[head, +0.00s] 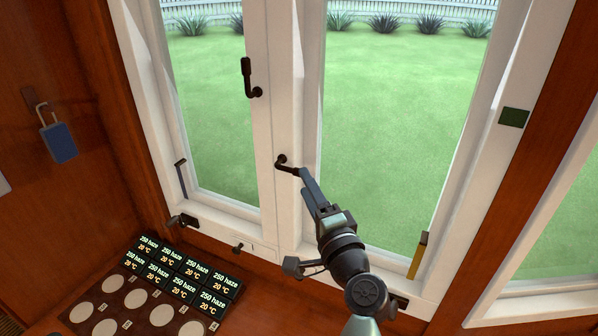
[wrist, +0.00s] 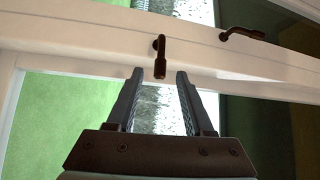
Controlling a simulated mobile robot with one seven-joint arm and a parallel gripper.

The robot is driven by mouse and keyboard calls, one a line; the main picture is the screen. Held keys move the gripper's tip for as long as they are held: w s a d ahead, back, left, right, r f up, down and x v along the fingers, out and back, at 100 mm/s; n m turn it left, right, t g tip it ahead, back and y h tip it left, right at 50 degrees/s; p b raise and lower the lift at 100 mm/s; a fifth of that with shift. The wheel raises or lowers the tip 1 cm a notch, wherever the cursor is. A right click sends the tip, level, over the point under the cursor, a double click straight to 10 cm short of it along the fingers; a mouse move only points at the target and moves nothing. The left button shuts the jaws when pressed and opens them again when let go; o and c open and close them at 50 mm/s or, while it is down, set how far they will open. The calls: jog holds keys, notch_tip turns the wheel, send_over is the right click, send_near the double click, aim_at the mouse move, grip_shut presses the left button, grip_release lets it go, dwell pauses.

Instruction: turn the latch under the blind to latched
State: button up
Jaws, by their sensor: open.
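Two dark latch handles are on the white middle stile (head: 257,120) of the window. The upper handle (head: 247,76) stands upright from its pivot. The lower handle (head: 284,163) slopes down to the right from its pivot. My gripper (head: 301,177) is at the free end of the lower handle. In the wrist view the nearer handle (wrist: 160,58) points toward the gap between the open fingers (wrist: 159,76), and the other handle (wrist: 242,34) is off to the right. I cannot tell whether a finger touches the handle. No blind is clearly visible.
A panel of small displays (head: 184,267) and a board with pale discs (head: 135,298) lie at lower left. A dark green box (head: 514,117) is on the right frame. Small dark fittings (head: 238,247) line the sill.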

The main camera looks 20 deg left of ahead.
jog(key=shift+x, duration=2.6)
jog(key=shift+c, duration=0.3)
grip_shut()
